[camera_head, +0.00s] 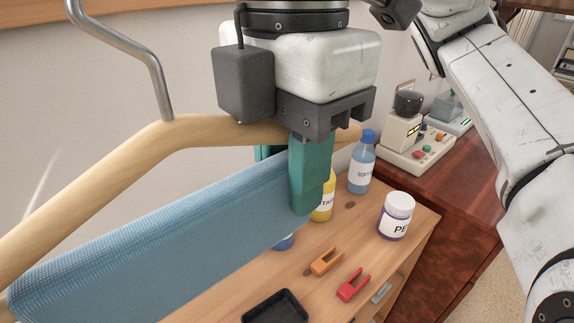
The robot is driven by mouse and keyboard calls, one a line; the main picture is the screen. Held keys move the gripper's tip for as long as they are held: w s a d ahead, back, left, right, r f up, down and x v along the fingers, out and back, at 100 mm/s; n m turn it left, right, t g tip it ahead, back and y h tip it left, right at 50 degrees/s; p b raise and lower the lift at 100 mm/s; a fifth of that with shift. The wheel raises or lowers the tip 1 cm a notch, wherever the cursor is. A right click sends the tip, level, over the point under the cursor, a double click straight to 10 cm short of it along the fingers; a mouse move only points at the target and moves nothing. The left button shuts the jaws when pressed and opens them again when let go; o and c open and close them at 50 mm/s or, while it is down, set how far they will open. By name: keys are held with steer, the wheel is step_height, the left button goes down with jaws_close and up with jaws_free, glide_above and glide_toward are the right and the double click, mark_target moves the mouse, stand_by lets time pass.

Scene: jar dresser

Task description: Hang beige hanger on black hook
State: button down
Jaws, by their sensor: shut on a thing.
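The beige hanger (90,193) fills the left side of the view. Its metal hook (150,65) rises towards the top left. A light blue cloth (170,240) hangs over its lower bar. My gripper (312,185) points down with teal fingers and is shut on the hanger near its right end; the exact contact is partly hidden by the fingers and gripper body. The hanger is held above a wooden dresser top. I see no black hook in this view.
On the dresser (408,222) stand a blue-capped bottle (362,172), a yellow bottle (325,203) and a white-lidded jar (397,215). Orange (325,262) and red (352,285) clips and a black tray (274,309) lie in front. Devices (418,148) stand behind right.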

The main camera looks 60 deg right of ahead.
steer(key=w+d+f+p, duration=0.1)
steer(key=w+d, duration=0.4)
steer(key=w, duration=1)
steer(key=shift+w+p, duration=0.15)
steer(key=shift+p, duration=0.6)
stand_by(0.3)
steer(key=shift+f, duration=0.1)
steer(key=c, duration=0.8)
jaws_free()
steer(key=shift+o, duration=0.2)
step_height(320, 180, up, 11)
steer(key=shift+f, duration=0.15)
